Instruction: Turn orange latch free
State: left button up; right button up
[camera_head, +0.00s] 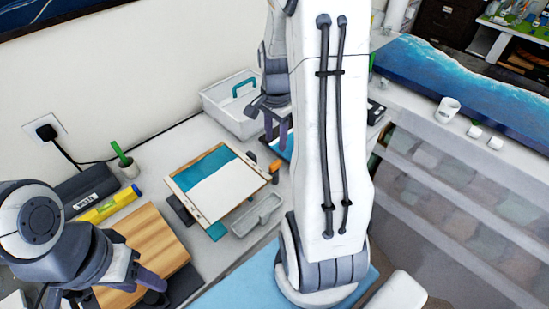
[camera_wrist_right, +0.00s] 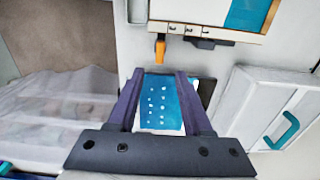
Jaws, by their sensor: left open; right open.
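The orange latch (camera_head: 275,167) sits at the right corner of a framed board (camera_head: 240,200) with a teal and white surface. In the right wrist view the orange latch (camera_wrist_right: 160,48) hangs off the board's edge (camera_wrist_right: 205,32), just beyond my fingertips. My right gripper (camera_head: 275,135) is open, behind the latch in the head view; it also shows in the right wrist view (camera_wrist_right: 158,75). Nothing is between its fingers at the tips, and they look apart from the latch. My left gripper (camera_head: 150,284) is open and empty by the wooden block's front edge.
A white caddy (camera_head: 222,108) with a teal handle stands behind the board. A grey tray (camera_head: 258,215) lies in front of it. A blue dotted card (camera_wrist_right: 160,105) lies below my right fingers.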

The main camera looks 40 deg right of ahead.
aim_at(275, 163)
notch_tip(275, 163, down, 10)
jog(key=shift+a+r+p, duration=0.1)
jog(key=shift+p, duration=0.65)
grip_shut()
